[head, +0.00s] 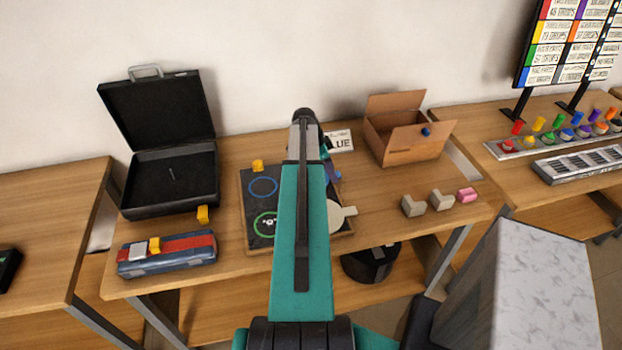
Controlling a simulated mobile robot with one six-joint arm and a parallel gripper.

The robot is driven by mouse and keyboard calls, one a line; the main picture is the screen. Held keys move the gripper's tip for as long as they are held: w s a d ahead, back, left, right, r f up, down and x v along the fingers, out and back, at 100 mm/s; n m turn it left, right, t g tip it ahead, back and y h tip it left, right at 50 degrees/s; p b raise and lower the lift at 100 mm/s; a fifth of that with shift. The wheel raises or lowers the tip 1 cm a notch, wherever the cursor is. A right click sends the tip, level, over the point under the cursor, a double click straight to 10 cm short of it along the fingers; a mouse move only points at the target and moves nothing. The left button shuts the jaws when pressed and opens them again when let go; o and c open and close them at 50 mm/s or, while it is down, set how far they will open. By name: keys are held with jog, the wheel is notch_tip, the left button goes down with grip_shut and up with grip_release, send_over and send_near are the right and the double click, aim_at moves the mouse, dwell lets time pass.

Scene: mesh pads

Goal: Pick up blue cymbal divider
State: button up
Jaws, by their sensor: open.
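A small blue piece (333,174) shows just right of my arm, at the upper right of a dark board (257,215) on the middle table. It may be the blue cymbal divider, but my arm hides part of it and I cannot make out its shape. A blue ring (263,188) and a green ring lie on the board's left side. My arm reaches away over the board, and its far end stands in front of the wall. My gripper is hidden behind the arm.
An open black case (170,180) stands left, with a blue-and-red pouch (168,256) in front. A cardboard box (405,130) stands back right, behind grey blocks (413,206) and a pink block (467,195). Bare table lies right of the board.

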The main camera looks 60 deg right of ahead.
dwell(0.4)
jog(key=c, duration=1.2)
jog(key=shift+o, duration=0.2)
jog(key=shift+r, duration=0.25)
jog(key=shift+r+b, duration=1.05)
jog(key=shift+r, duration=0.35)
jog(key=s+a+b, duration=0.1)
jog(key=s+a, duration=0.1)
jog(key=a, duration=0.1)
jog(key=s+a+r+b, duration=0.1)
jog(key=s+a+b, duration=0.1)
jog(key=a, duration=0.2)
jog(key=s+a+b, duration=0.1)
jog(key=s+a, duration=0.2)
jog(key=a, duration=0.1)
jog(key=shift+r, duration=0.15)
jog(key=a+b, duration=0.1)
jog(key=b, duration=0.1)
jog(key=shift+s+b, duration=0.4)
jog(key=shift+s+a+r+b, duration=0.1)
jog(key=shift+s+a+b, duration=0.2)
jog(key=shift+b, duration=0.35)
jog(key=shift+s+a+r+b, duration=0.1)
jog(key=shift+a+b, duration=0.3)
jog(key=shift+b, duration=0.2)
